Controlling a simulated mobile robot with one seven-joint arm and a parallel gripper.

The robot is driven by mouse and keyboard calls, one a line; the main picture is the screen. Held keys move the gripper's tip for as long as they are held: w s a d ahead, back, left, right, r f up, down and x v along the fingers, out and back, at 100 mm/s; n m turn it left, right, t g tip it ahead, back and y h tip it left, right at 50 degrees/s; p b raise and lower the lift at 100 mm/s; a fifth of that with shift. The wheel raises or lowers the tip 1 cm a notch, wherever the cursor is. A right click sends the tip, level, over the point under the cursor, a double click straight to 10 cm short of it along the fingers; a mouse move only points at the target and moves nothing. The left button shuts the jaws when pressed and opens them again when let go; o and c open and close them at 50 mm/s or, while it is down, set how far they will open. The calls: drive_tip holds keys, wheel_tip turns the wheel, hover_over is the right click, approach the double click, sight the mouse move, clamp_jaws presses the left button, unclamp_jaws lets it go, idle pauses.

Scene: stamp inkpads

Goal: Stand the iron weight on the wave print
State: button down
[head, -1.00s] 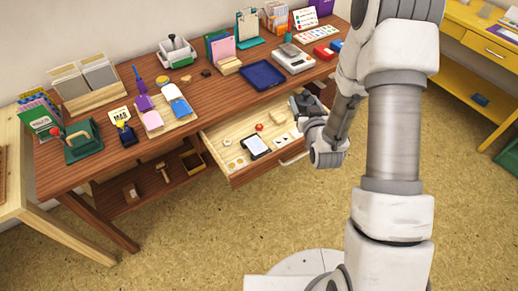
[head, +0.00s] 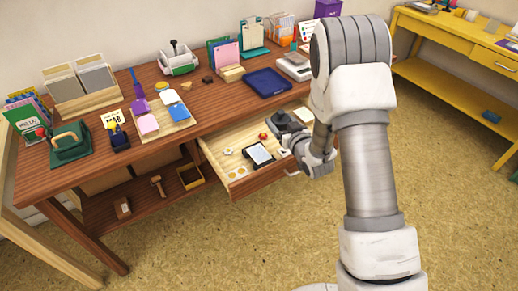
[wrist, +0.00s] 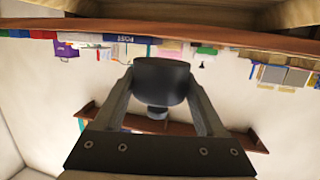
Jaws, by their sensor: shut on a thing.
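The iron weight (wrist: 160,82) is a dark, round, wide-bodied piece with a narrower knob. In the wrist view it sits between the two fingers of my gripper (wrist: 160,105), which is shut on it. In the head view my gripper (head: 287,122) is over the right part of the open drawer, and the weight cannot be clearly told from the dark fingers. The wave print cannot be made out for certain. A black-edged white pad (head: 259,153) and small pale cards lie in the drawer, some partly hidden by my arm.
The open drawer (head: 238,186) sticks out from the brown table. It also holds a small red item (head: 263,136). On the tabletop are a blue tray (head: 267,82), coloured inkpads (head: 165,110) and a green stamp holder (head: 70,143). A yellow table (head: 470,45) stands at the right.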

drive_tip(key=b, duration=0.1)
hover_over(259, 154)
wheel_tip(259, 154, down, 4)
drive_tip(key=shift+w+r, duration=0.1)
drive_tip(key=shift+w, duration=0.05)
drive_tip(key=shift+f+b, duration=0.55)
drive_tip(key=shift+f, duration=1.5)
drive_tip(key=shift+f+b, duration=0.3)
drive_tip(key=shift+b, duration=0.1)
drive_tip(key=shift+f, duration=0.25)
